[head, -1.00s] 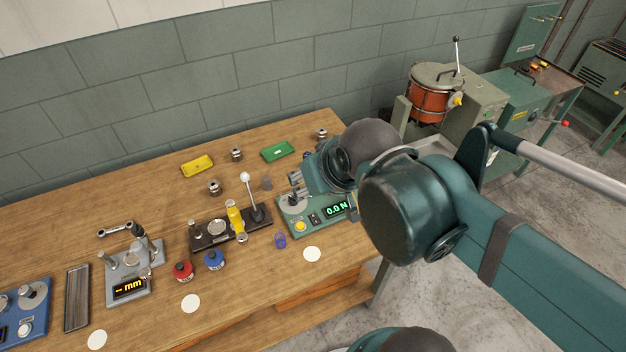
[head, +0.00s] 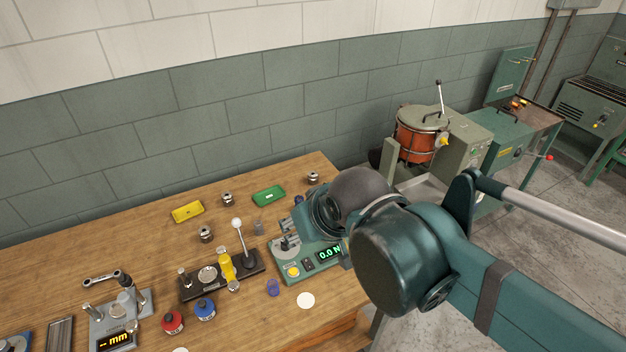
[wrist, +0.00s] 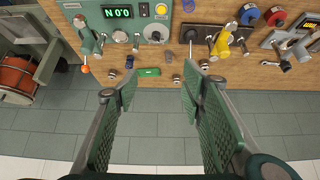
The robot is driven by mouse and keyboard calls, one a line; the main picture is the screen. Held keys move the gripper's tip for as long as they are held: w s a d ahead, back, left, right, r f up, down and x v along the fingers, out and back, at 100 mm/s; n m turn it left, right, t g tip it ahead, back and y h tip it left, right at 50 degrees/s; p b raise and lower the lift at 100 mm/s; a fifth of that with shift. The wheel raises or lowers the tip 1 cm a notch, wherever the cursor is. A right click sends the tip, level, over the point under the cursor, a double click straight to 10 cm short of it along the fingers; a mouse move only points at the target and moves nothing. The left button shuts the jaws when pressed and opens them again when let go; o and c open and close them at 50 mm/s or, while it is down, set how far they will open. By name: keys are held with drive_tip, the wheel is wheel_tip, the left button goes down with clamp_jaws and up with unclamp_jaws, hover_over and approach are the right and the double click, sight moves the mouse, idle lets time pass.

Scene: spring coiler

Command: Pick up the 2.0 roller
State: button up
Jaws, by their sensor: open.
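Three small metal rollers stand on the wooden bench: one (head: 228,199) between the yellow and green trays, one (head: 206,234) nearer the front, one (head: 312,178) right of the green tray. No size marking is legible, so I cannot tell which is the 2.0 roller. In the wrist view they appear as small metal pieces: one (wrist: 177,79) close to the right-hand finger, one (wrist: 204,64) beyond that finger, and one (wrist: 112,73) by the left-hand finger. My gripper (wrist: 158,88) is open and empty, above the bench's back edge. In the head view my arm hides it.
A green tray (head: 268,196) and a yellow tray (head: 187,212) lie near the wall. A lever press with a yellow part (head: 227,265) and a force tester (head: 306,262) reading 0.0 N stand in front.

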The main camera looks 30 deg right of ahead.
drive_tip(key=shift+o, duration=0.5)
drive_tip(key=shift+w, duration=0.1)
drive_tip(key=m+g+h, duration=0.3)
drive_tip(key=m+g, duration=0.3)
drive_tip(key=m, duration=0.8)
hover_over(311, 175)
drive_tip(key=shift+s+a+f, duration=0.1)
drive_tip(key=shift+a+f, duration=0.05)
drive_tip(key=shift+f, duration=3.55)
drive_tip(key=shift+s+a+f, duration=0.1)
drive_tip(key=shift+f, duration=3.65)
drive_tip(key=shift+s+a+f, duration=0.1)
drive_tip(key=shift+a+f, duration=0.05)
drive_tip(key=shift+f, duration=3.55)
drive_tip(key=shift+w+d+f+n, duration=0.1)
drive_tip(key=shift+d+f+n, duration=0.1)
drive_tip(key=shift+f, duration=0.45)
drive_tip(key=shift+w+d+f+n, duration=0.1)
drive_tip(key=shift+d+f, duration=0.05)
drive_tip(key=shift+f, duration=0.45)
